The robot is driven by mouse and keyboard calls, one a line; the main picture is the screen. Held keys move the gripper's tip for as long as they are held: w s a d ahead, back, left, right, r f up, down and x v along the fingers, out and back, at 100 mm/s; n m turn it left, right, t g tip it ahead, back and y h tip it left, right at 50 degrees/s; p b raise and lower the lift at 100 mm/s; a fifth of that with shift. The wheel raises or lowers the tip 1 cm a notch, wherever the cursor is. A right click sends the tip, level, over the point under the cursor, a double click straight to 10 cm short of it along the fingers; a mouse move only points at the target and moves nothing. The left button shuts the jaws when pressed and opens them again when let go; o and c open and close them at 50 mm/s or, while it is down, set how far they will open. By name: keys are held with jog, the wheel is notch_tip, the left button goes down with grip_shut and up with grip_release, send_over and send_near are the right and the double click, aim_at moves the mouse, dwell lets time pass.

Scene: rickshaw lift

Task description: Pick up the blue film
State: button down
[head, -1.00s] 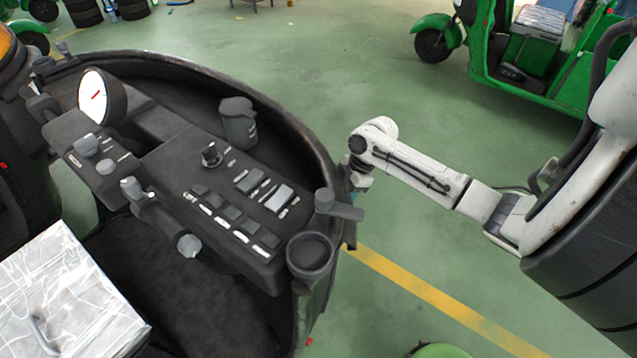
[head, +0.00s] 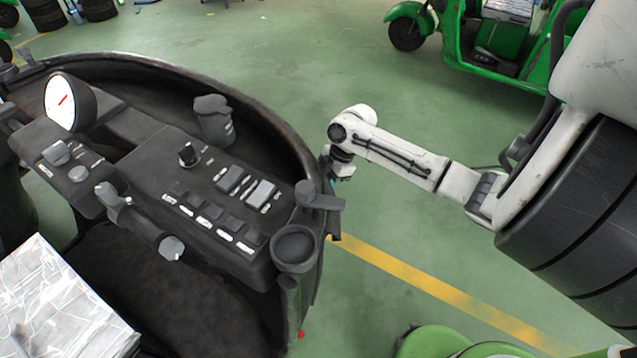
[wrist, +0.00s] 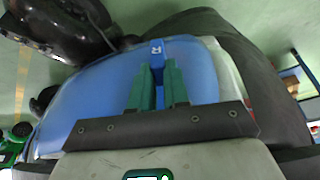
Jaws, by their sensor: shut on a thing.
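The blue film (wrist: 95,88) fills much of the middle of the wrist view as a broad, smooth blue sheet. My gripper (wrist: 160,65) has two green fingers, close together over the film, with a narrow darker blue strip marked with a white letter between them. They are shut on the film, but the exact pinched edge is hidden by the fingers. In the head view my gripper (head: 335,180) hangs beside the outer rim of the black vehicle body, mostly hidden behind it. The film cannot be made out there.
The black vehicle's control panel (head: 215,190) and its curved rim (head: 225,85) lie left of my arm. A green rickshaw (head: 480,50) stands at the upper right, and a green object (head: 440,342) is at the bottom. Green floor between is clear.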

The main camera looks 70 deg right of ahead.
jog(key=s+d+r+p, duration=0.4)
jog(key=s+d+r, duration=0.7)
jog(key=r, duration=0.3)
jog(key=shift+s+d+p, duration=0.15)
jog(key=shift+s+p, duration=0.15)
jog(key=shift+s, duration=0.15)
dwell(0.4)
